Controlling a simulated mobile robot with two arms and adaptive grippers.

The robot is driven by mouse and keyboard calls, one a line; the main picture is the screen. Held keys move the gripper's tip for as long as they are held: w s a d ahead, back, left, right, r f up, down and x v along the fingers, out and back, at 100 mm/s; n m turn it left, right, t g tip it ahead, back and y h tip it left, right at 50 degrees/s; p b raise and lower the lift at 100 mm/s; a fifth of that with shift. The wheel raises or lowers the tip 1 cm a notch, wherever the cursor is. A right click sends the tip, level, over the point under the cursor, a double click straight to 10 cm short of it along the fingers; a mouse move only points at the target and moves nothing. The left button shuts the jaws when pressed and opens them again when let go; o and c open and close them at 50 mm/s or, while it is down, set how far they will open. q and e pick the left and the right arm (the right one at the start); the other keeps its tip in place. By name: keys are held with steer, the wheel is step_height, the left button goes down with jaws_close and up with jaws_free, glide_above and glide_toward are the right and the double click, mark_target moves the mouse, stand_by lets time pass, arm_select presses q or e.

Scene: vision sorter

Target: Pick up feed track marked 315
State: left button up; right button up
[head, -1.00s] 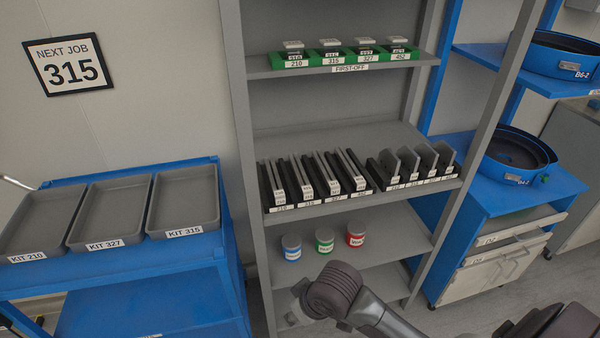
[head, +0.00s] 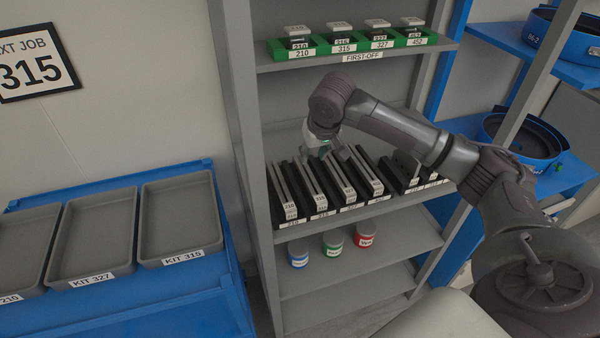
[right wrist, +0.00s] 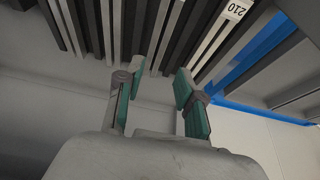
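The feed track marked 315 (head: 314,188) stands in the rack on the middle shelf, between tracks 210 (head: 284,190) and 327 (head: 343,180). My right gripper (head: 331,154) is over the back part of the rack, near the upper ends of the middle tracks. In the right wrist view its two green-padded fingers (right wrist: 158,80) are apart with nothing between them. My left gripper is not in view.
Green first-off holders (head: 360,45) stand on the shelf above. Blue, green and red tins (head: 333,242) stand on the shelf below. Grey kit trays (head: 180,225) sit on the blue cart at left. Shelf posts (head: 245,150) flank the rack; blue bowls (head: 530,140) are at right.

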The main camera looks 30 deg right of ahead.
mark_target(309, 177)
steer(key=shift+s+d+f+p, duration=0.1)
steer(key=shift+f+p, duration=0.05)
steer(key=shift+f, duration=0.45)
steer(key=shift+s+f+p, duration=0.1)
steer(key=shift+f+p, duration=0.05)
steer(key=shift+f, duration=0.4)
steer(key=x, duration=0.3)
steer(key=shift+f, duration=0.1)
steer(key=p+x, duration=0.1)
steer(key=x, duration=0.2)
steer(key=shift+w, duration=0.25)
steer(key=p+x, duration=0.1)
steer(key=x, duration=0.2)
steer(key=shift+d+f, duration=0.1)
steer(key=shift+f, duration=0.1)
steer(key=shift+w+f, duration=0.15)
steer(key=shift+f, duration=0.05)
jaws_close()
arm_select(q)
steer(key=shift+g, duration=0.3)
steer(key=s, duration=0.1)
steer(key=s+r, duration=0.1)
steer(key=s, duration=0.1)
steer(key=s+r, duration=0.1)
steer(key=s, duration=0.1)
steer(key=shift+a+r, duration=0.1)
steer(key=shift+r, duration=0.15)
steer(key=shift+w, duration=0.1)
arm_select(e)
steer(key=shift+r, duration=0.15)
